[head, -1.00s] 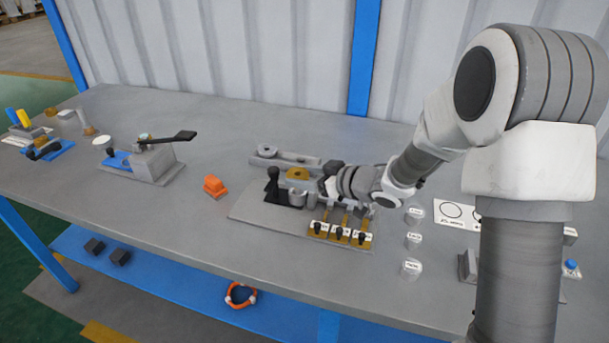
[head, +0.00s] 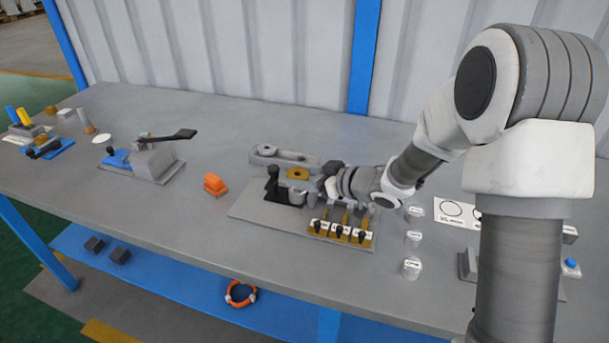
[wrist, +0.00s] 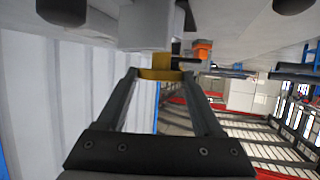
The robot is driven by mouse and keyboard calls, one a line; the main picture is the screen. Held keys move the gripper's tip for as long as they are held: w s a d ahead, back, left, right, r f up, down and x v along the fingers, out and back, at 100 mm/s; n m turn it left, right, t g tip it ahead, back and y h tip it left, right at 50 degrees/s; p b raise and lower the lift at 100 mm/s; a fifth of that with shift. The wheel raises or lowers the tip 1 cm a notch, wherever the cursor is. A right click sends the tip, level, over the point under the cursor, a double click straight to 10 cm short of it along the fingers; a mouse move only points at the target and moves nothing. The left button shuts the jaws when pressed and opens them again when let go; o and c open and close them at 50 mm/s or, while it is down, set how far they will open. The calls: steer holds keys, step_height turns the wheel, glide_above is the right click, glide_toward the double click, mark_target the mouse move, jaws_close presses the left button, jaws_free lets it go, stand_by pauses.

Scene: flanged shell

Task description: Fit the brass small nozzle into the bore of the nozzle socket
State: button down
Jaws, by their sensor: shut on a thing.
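In the wrist view my gripper (wrist: 160,76) is shut on a brass piece, which I take to be the small nozzle (wrist: 160,73). The piece spans between the two fingertips, close to a pale grey block (wrist: 147,30); I cannot tell if they touch. In the head view my gripper (head: 322,185) reaches left over a grey fixture plate (head: 262,212), its fingertips mostly hidden. A brass piece with a dark centre (head: 298,174) shows just beyond; I cannot tell if it is the held one. I cannot identify the socket's bore.
A black-knobbed clamp (head: 273,185) stands left of my gripper. Several brass-based black levers (head: 339,232) line the plate's front. A grey slotted bar (head: 283,156) lies behind. An orange block (head: 214,185) sits left, with clear bench around it. Labelled clear cylinders (head: 413,239) stand right.

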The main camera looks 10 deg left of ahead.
steer(key=shift+f+b, duration=0.9)
steer(key=shift+f, duration=0.5)
steer(key=shift+r, duration=0.2)
steer(key=shift+r+p, duration=1.1)
steer(key=shift+p, duration=0.15)
steer(key=shift+p, duration=0.4)
stand_by(0.6)
steer(key=shift+f+b, duration=0.9)
steer(key=shift+f, duration=0.4)
steer(key=shift+c, duration=0.2)
jaws_free()
steer(key=shift+o, duration=0.2)
steer(key=shift+d, duration=0.1)
steer(key=shift+f, duration=0.1)
